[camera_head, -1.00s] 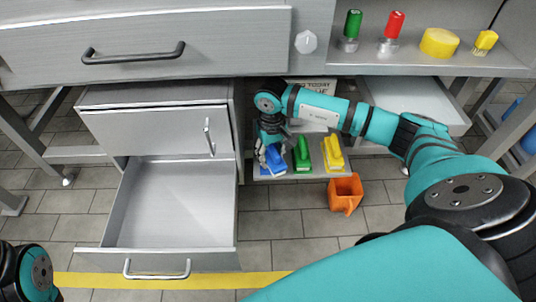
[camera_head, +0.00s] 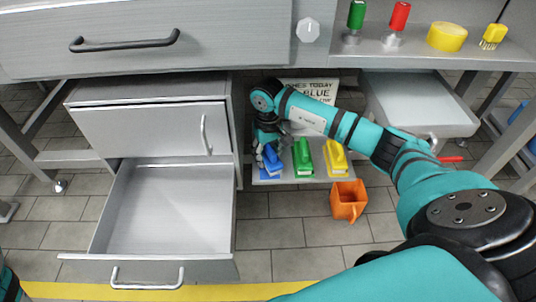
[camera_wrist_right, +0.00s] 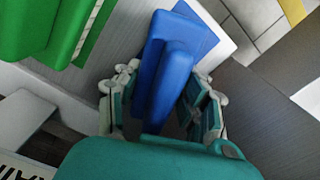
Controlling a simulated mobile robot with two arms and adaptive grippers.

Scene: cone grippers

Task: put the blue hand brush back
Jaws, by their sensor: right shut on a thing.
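The blue hand brush (camera_head: 272,163) is at the left end of a low grey shelf (camera_head: 318,172), beside a green brush (camera_head: 302,157) and a yellow brush (camera_head: 337,158). My right gripper (camera_head: 266,148) comes down on it from above. In the right wrist view, my right gripper (camera_wrist_right: 163,82) has its fingers on both sides of the blue brush (camera_wrist_right: 172,70), shut on it. A flat blue patch (camera_wrist_right: 196,36) shows on the shelf under or beside the brush. I cannot tell whether the brush touches the shelf. My left gripper is out of view.
A sign (camera_head: 316,90) behind my right arm is partly hidden; "TODAY" and "BLUE" can be read. An open, empty drawer (camera_head: 165,210) is left of the shelf. An orange container (camera_head: 348,200) stands on the floor at front right.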

